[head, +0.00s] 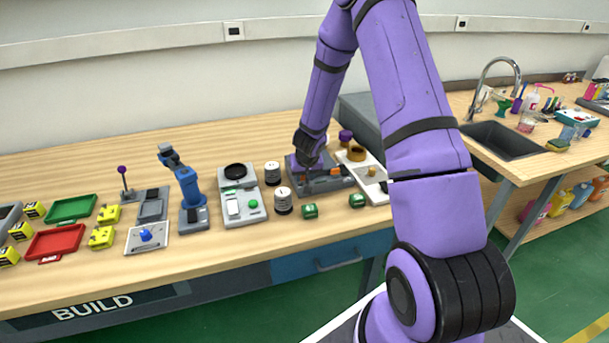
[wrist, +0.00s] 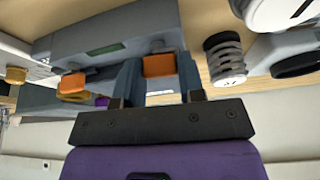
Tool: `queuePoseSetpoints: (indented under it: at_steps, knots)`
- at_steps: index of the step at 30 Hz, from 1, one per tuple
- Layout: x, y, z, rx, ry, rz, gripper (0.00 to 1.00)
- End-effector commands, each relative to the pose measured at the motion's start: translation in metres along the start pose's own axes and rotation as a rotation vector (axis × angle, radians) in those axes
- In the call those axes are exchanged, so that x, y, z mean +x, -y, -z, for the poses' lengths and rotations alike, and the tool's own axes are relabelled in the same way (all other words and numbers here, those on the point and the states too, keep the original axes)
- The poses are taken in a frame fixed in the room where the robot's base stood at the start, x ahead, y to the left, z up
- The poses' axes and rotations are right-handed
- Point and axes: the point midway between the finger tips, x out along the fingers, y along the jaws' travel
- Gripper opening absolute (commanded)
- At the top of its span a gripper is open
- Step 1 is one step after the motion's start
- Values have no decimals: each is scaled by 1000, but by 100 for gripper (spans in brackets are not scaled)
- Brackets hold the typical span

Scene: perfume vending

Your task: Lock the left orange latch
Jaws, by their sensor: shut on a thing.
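A grey device (head: 335,184) on the wooden bench carries two orange latches on its top. The left orange latch (wrist: 158,66) sits between the two fingers of my gripper (wrist: 157,72) in the wrist view, where the scene looks upside down. My gripper (head: 308,160) is shut on this latch, and the fingers hide most of it from the head view. The right orange latch (head: 336,171) is free of my gripper; in the wrist view it shows to the left (wrist: 72,83). The device body (wrist: 115,42) also fills the upper left of the wrist view.
A grey scale-like unit (head: 243,205) and a small blue robot arm (head: 190,190) stand farther left.

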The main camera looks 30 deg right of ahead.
Motion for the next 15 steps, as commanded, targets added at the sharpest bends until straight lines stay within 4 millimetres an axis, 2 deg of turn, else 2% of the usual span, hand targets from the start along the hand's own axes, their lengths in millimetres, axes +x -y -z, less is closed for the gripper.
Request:
queuePoseSetpoints:
  at_steps: [15]
  knots:
    - [0,3,0,238,-1,-101,12]
